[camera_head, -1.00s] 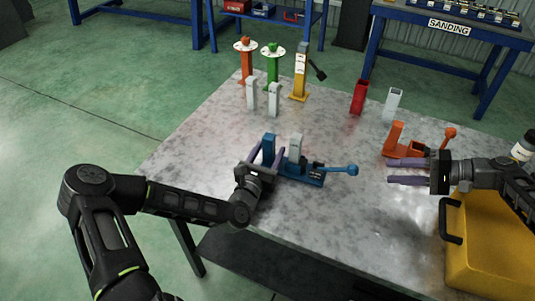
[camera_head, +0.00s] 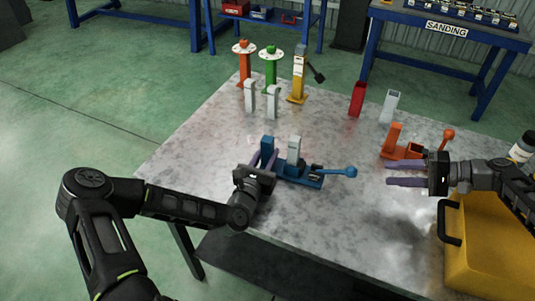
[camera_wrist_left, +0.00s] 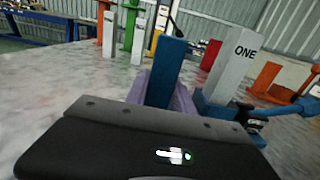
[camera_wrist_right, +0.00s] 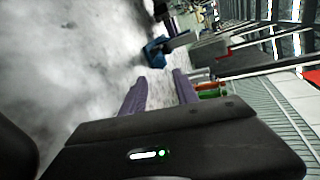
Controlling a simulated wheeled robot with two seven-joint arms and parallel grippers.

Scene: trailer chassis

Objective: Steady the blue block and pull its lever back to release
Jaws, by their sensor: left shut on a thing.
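The blue block (camera_head: 303,179) lies near the middle of the metal table. It has a blue upright post (camera_head: 267,147) at its left end, a grey post (camera_head: 294,149) beside that, and a blue lever with a ball end (camera_head: 351,171) pointing right. My left gripper (camera_head: 264,162) is shut on the blue upright post, which also shows between its purple fingers in the left wrist view (camera_wrist_left: 166,72). The grey post there reads "ONE" (camera_wrist_left: 231,66). My right gripper (camera_head: 405,174) is open and empty, to the right of the lever ball and apart from it.
An orange block with its own lever (camera_head: 403,146) stands just behind my right gripper. A yellow case (camera_head: 487,250) sits at the front right. Red (camera_head: 357,99) and grey (camera_head: 390,106) posts and several coloured stands are at the back. The front middle of the table is clear.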

